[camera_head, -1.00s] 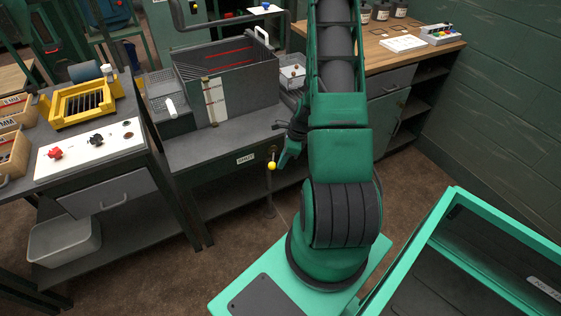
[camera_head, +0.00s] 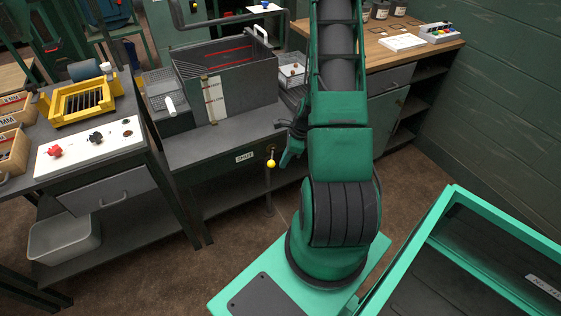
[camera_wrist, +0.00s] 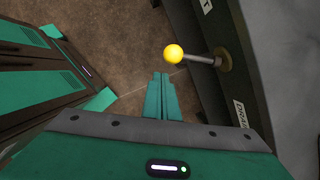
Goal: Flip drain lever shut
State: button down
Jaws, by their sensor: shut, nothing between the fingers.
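The drain lever is a thin metal rod with a yellow ball knob (camera_head: 271,163) at the front of the grey tank bench. In the wrist view, the yellow knob (camera_wrist: 174,53) stands out from the bench front, and the rod runs right to a brass pivot (camera_wrist: 223,60). A white plate reading SHUT (camera_head: 244,157) sits left of the lever in the head view. A DRAIN plate (camera_wrist: 241,113) shows in the wrist view. My gripper (camera_wrist: 160,76) has its green fingers together and empty, just below the knob in that picture, with no clear contact. In the head view, my gripper (camera_head: 285,163) is right of the knob.
The grey tank (camera_head: 240,85) stands on the bench above the lever. A control panel with red and black knobs (camera_head: 90,145) is at left, with a grey bin (camera_head: 64,240) below. A wooden worktop (camera_head: 400,45) is at back right. Brown floor (camera_head: 150,262) lies open before the bench.

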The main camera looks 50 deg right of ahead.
jog(key=s+v, duration=0.2)
jog(key=v, duration=0.9)
jog(key=shift+d+f, duration=0.2)
jog(key=shift+f, duration=0.1)
jog(key=s+a+r+n+g+h, duration=0.1)
jog(key=s+a+r+n, duration=0.15)
jog(key=r+n, duration=0.35)
jog(key=s+a+r+n+g, duration=0.1)
jog(key=a+r+n, duration=0.3)
jog(key=r, duration=0.4)
jog(key=s+a+r+n+h, duration=0.1)
jog(key=s+a+r+n, duration=0.7)
jog(key=s+r+n, duration=0.3)
jog(key=shift+s, duration=0.5)
jog(key=shift+a+g, duration=0.15)
jog(key=shift+g, duration=0.15)
